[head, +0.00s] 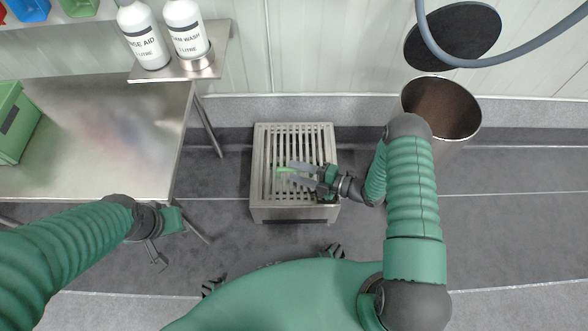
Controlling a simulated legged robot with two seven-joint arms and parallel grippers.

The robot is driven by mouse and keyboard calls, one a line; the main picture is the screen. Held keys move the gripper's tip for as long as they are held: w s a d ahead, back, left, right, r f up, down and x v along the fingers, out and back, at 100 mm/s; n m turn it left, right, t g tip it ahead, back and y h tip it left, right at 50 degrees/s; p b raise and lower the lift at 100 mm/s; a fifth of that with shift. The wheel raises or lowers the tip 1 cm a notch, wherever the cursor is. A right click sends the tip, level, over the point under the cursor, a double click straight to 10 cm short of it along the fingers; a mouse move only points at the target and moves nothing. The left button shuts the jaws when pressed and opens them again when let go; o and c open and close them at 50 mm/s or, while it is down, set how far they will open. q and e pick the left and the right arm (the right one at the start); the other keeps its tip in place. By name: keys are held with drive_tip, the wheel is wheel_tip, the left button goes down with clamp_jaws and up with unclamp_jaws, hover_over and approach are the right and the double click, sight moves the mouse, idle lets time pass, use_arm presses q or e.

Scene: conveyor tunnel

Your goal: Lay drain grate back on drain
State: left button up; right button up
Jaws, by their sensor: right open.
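The drain grate (268,147) is a grey metal panel with long parallel slots. It lies flat over the top of a raised, box-shaped metal drain (292,213) on the floor in the middle of the view. My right gripper (290,172) is open over the middle of the grate, its fingers pointing left. Whether the fingers touch the slats cannot be told. A small green strip shows at the fingers; I cannot tell what it is. My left gripper (157,256) hangs in front of the steel table, away from the grate, its jaws unclear.
A steel table (100,130) stands at left with a green crate (14,122) on it. Two white bottles (144,35) (186,30) stand on a small shelf. An open metal bin (440,105) stands right of the drain. The floor at right is clear.

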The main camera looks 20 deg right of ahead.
drive_tip(key=p+v, duration=0.6)
drive_tip(key=v, duration=0.8)
drive_tip(key=shift+s+d+r, duration=0.25)
drive_tip(key=shift+s+d, duration=0.2)
drive_tip(key=shift+d, duration=0.1)
